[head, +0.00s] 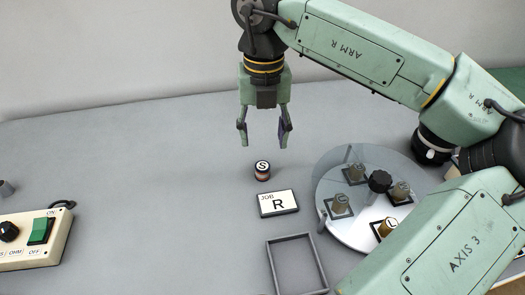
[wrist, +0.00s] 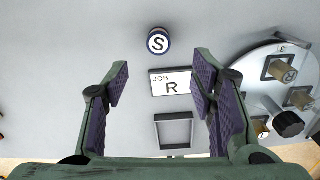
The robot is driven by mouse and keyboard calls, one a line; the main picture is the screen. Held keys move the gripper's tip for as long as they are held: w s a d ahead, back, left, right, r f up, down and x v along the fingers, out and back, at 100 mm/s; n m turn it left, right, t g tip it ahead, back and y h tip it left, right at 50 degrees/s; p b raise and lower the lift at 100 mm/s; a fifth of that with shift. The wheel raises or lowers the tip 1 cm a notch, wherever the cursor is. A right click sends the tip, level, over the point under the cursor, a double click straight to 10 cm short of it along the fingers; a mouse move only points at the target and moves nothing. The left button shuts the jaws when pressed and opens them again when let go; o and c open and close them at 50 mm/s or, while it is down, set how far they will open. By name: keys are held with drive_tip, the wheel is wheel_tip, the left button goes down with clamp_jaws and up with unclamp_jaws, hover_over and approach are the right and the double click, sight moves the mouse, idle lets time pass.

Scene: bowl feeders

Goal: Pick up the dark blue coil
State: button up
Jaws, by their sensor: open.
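My gripper (head: 264,135) is open and empty, pointing down above the table near the S coil. In the wrist view the S coil lies beyond the two purple-padded fingertips (wrist: 160,75), between their lines and apart from both.
A JOB R card (head: 278,203) lies just in front of the S coil, then an empty square frame (head: 270,262). A round disc (head: 334,160) with several tan coils and a black knob (head: 379,181) stands right. A switch box (head: 35,255) is at left. The table's left middle is clear.

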hover_over(262, 166)
drive_tip(key=f, duration=0.5)
drive_tip(key=shift+s+d+p, duration=0.15)
drive_tip(key=shift+s+p, duration=0.05)
drive_tip(key=shift+p, duration=0.2)
drive_tip(key=shift+w+f+p, duration=0.2)
drive_tip(key=shift+f+p, duration=0.85)
drive_tip(key=shift+f, duration=1.75)
drive_tip(key=shift+c, duration=0.2)
clamp_jaws()
drive_tip(key=shift+r, duration=0.15)
